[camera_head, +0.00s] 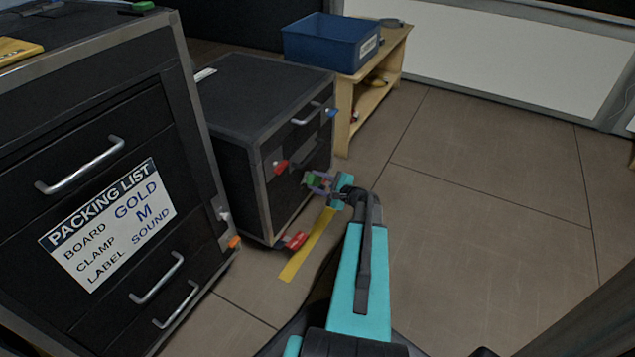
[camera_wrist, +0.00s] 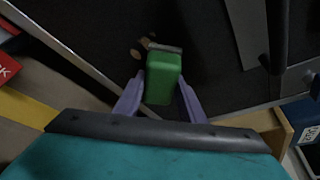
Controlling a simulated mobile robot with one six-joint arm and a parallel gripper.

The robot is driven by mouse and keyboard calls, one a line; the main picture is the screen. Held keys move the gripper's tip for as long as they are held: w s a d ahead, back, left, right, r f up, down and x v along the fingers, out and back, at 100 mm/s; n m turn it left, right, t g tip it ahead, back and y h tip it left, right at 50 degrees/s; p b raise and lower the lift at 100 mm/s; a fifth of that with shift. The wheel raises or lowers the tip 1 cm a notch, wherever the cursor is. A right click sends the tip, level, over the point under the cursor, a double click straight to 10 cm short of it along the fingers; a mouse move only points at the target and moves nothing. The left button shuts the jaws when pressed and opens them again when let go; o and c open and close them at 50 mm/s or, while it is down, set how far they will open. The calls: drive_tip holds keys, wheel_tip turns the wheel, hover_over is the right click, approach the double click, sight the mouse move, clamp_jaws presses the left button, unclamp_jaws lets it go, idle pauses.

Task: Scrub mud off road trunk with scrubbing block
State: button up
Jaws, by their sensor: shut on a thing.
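The road trunk (camera_head: 258,98) is a black case with grey metal edges, standing in the middle of the head view. Its dark front face (camera_wrist: 215,60) fills much of the wrist view. Brown mud spots (camera_wrist: 137,53) show on that face, just left of the block's far end. The scrubbing block (camera_wrist: 162,80) is green with a grey far edge; it also shows small in the head view (camera_head: 312,179). My gripper (camera_wrist: 160,98), with purple fingers, is shut on it, at the trunk's front. I cannot tell whether the block touches the face.
A large black drawer case (camera_head: 110,140) with a packing list stands at the left. A blue bin (camera_head: 325,40) sits on a wooden shelf (camera_head: 366,72) behind the trunk. A yellow floor strip (camera_head: 308,245) lies before the trunk. The floor at the right is clear.

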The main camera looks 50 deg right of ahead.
sight(301, 184)
drive_tip(key=shift+a, duration=1.05)
drive_tip(key=shift+a, duration=0.1)
drive_tip(key=shift+s+a+b, duration=0.3)
drive_tip(key=shift+a+b, duration=0.15)
drive_tip(key=shift+a, duration=0.35)
drive_tip(key=shift+s+a+b, duration=0.3)
drive_tip(key=shift+a+b, duration=0.1)
drive_tip(key=shift+a, duration=0.4)
drive_tip(key=shift+r, duration=0.1)
drive_tip(key=shift+w+r+p, duration=0.15)
drive_tip(key=shift+r+p, duration=0.2)
drive_tip(key=shift+r, duration=0.2)
drive_tip(key=shift+w+d+p, duration=0.15)
drive_tip(key=shift+d+p, duration=0.05)
drive_tip(key=shift+d, duration=0.7)
drive_tip(key=shift+w+d+p, duration=0.15)
drive_tip(key=shift+d, duration=0.75)
drive_tip(key=shift+c, duration=0.4)
